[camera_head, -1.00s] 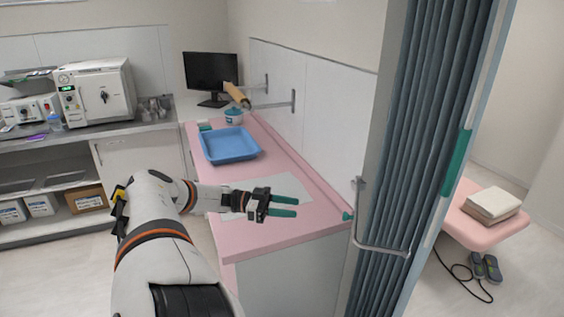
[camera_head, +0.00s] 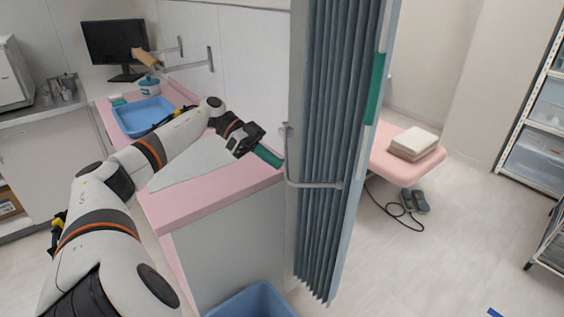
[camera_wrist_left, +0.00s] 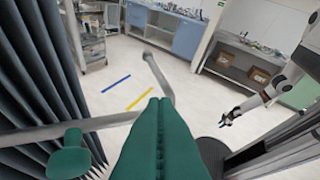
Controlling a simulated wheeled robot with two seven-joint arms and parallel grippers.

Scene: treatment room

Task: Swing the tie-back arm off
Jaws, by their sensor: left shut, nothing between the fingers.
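The tie-back arm (camera_head: 315,185) is a bent grey metal bar in front of the gathered blue-grey curtain (camera_head: 335,120). Its upright part rises beside the end of the pink counter. In the left wrist view the bar (camera_wrist_left: 100,123) crosses behind the fingers, with a teal knob (camera_wrist_left: 69,158) at left. My left gripper (camera_head: 276,161) has its teal fingers together and empty, pointing at the upright part; I cannot tell whether they touch it. The fingers (camera_wrist_left: 152,140) also show shut in the left wrist view. My right gripper (camera_wrist_left: 229,118) shows small there, its jaws unclear.
A pink couch (camera_head: 392,160) with folded towels (camera_head: 414,143) is beyond the curtain. The floor at right is largely clear.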

